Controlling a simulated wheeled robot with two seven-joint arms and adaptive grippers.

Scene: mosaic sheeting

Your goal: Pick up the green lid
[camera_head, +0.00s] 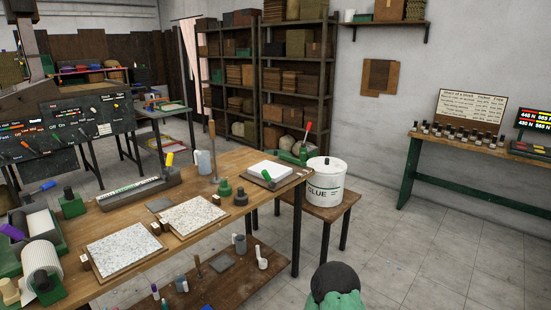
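A small green knobbed piece (224,187) stands upright on the wooden workbench (195,245), behind the right speckled panel. It looks like a green lid, but it is too small to be sure. A darker knobbed piece (241,197) stands just to its right. The white glue bucket (325,186) on the side table has a white lid (326,164). Neither of my grippers can be made out in this view.
Two speckled panels (131,249) (192,215) cover much of the bench front. A wooden rod (213,150) stands upright behind the green piece, near a grey jug (204,164). A white block (269,171) lies at the right end. Floor (420,260) is clear at right.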

